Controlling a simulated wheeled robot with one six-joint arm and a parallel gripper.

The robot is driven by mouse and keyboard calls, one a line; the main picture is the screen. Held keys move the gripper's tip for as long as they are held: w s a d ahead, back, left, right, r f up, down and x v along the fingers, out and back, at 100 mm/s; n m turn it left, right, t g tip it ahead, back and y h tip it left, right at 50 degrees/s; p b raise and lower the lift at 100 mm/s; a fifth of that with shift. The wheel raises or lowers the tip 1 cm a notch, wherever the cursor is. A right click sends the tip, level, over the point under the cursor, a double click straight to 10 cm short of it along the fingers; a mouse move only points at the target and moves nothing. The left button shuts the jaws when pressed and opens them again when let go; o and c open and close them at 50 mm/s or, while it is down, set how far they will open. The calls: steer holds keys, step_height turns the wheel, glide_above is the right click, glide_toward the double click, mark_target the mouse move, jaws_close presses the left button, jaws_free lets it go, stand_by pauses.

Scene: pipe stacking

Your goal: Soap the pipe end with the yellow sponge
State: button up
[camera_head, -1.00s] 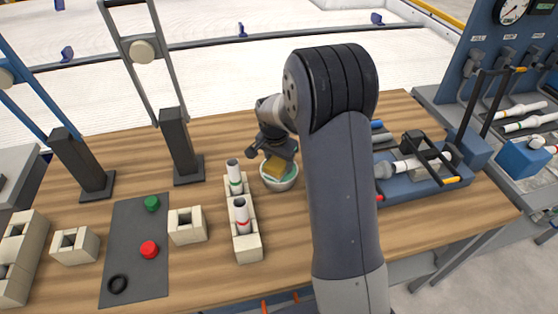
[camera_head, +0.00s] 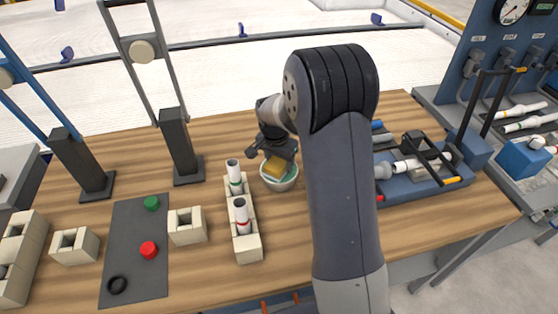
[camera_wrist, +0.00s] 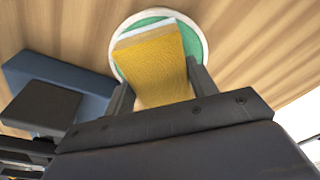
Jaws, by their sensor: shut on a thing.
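The yellow sponge (camera_head: 273,166) is held in my gripper (camera_head: 275,157), over the white bowl (camera_head: 281,184) with green inside. In the wrist view, the sponge (camera_wrist: 153,62) is between the two fingers of my gripper (camera_wrist: 157,85), and the bowl (camera_wrist: 203,45) shows behind it. I cannot tell whether the sponge touches the bowl's contents. Two white pipes stand upright in a beige block holder (camera_head: 248,247) left of the bowl: one with a green band (camera_head: 234,172), one with a red band (camera_head: 241,212).
A dark mat (camera_head: 128,260) holds a green cap (camera_head: 152,203), a red cap (camera_head: 148,249) and a black ring (camera_head: 117,285). A blue fixture (camera_head: 402,188) with a white pipe (camera_head: 408,165) is right of my arm. Two dark posts stand at the back left.

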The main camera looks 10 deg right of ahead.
mark_target(279, 161)
steer(key=shift+r+p, duration=2.1)
steer(key=shift+r, duration=1.4)
steer(key=shift+f, duration=0.1)
